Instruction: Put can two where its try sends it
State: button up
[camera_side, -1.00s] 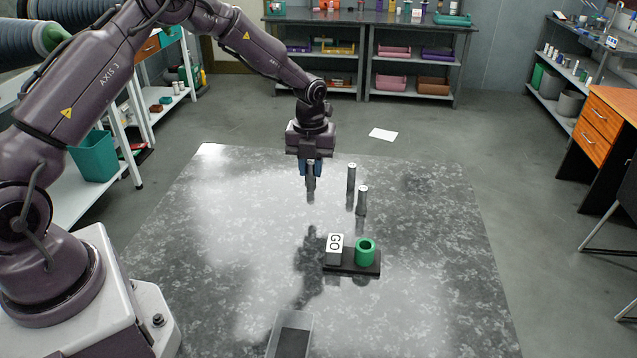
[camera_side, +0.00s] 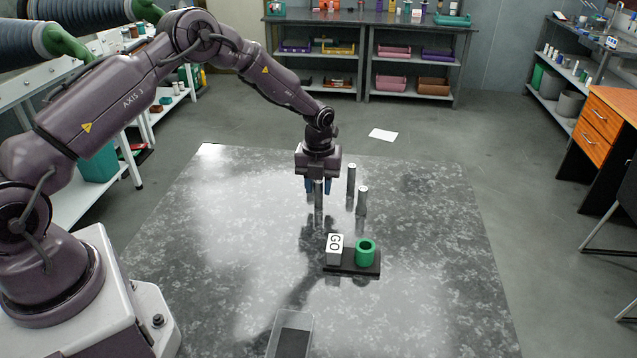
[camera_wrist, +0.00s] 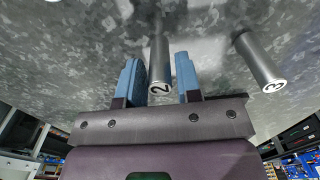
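Can two (camera_wrist: 159,52), a slim grey cylinder with a "2" on its light end, stands between my gripper's fingers. It also shows in the side view (camera_side: 319,197), upright on the table. My gripper (camera_side: 318,188) points down around it with its blue fingers spread. In the wrist view a gap shows between the can and each finger. A dark base (camera_side: 352,268) carries a white block marked "GO" (camera_side: 335,248) and a green, hollow, round holder (camera_side: 366,252). The holder looks empty.
Two more slim grey cans, one behind (camera_side: 351,180) and one nearer (camera_side: 362,201), stand to the right of my gripper. A can marked "3" (camera_wrist: 259,62) is right in the wrist view. A clear-walled bin (camera_side: 308,325) with a dark floor sits at the front edge. The table's left is clear.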

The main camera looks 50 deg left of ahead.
jog(key=shift+o, duration=0.9)
jog(key=s+d+r+n+t, duration=0.1)
jog(key=s+d+r+n, duration=0.15)
jog(key=r, duration=0.85)
jog(key=s+d+r+n, duration=0.1)
jog(key=s+r+n, duration=0.15)
jog(key=r, duration=0.85)
jog(key=s+d+r+n+t+y, duration=0.1)
jog(key=s+d+r+n+t, duration=0.15)
jog(key=s+r+n, duration=0.55)
jog(key=s+d+r+n+t+h, duration=0.1)
jog(key=s+d+n+t, duration=0.1)
jog(key=s+n, duration=1.2)
jog(key=s+d, duration=0.1)
jog(key=s, duration=0.2)
jog(key=shift+s+r, duration=0.2)
